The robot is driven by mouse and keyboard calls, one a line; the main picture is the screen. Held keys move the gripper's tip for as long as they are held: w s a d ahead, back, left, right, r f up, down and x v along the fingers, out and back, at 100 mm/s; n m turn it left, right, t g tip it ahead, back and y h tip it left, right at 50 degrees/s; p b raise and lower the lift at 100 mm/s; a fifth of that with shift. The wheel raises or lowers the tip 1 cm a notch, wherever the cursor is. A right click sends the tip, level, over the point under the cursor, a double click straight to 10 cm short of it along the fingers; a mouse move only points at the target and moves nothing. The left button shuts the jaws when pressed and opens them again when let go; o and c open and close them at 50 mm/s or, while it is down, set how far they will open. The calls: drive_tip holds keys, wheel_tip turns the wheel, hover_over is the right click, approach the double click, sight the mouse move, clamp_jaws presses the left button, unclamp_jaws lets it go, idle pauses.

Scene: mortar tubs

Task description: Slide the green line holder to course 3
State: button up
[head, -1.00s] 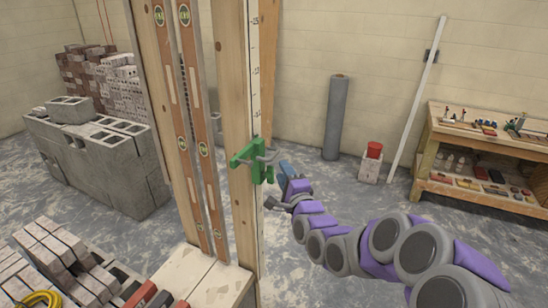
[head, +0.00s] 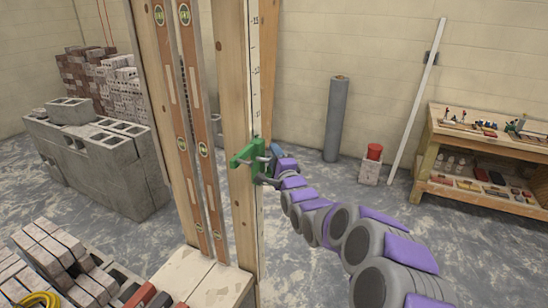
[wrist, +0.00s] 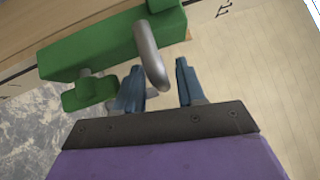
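The green line holder (head: 246,158) sits on the wooden post (head: 236,90), beside a white marked strip (head: 256,70) on the post's edge. Several strip marks show above it; I cannot read which course it is at. In the wrist view the green holder (wrist: 95,52) fills the upper left, with a curved grey metal bar (wrist: 149,58) hanging from it. My gripper (wrist: 160,72) has its two blue fingers apart, with the bar's lower end between them in the picture. I cannot tell whether they touch it. In the head view my gripper (head: 270,165) is at the holder's right side.
Two long wooden levels (head: 192,130) lean left of the post. Grey blocks (head: 95,155) stand at left. A grey roll (head: 335,118), a red-topped box (head: 371,165) and a workbench (head: 480,150) stand at right. Floor between is clear.

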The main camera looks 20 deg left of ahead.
clamp_jaws()
idle(0.3)
idle(0.3)
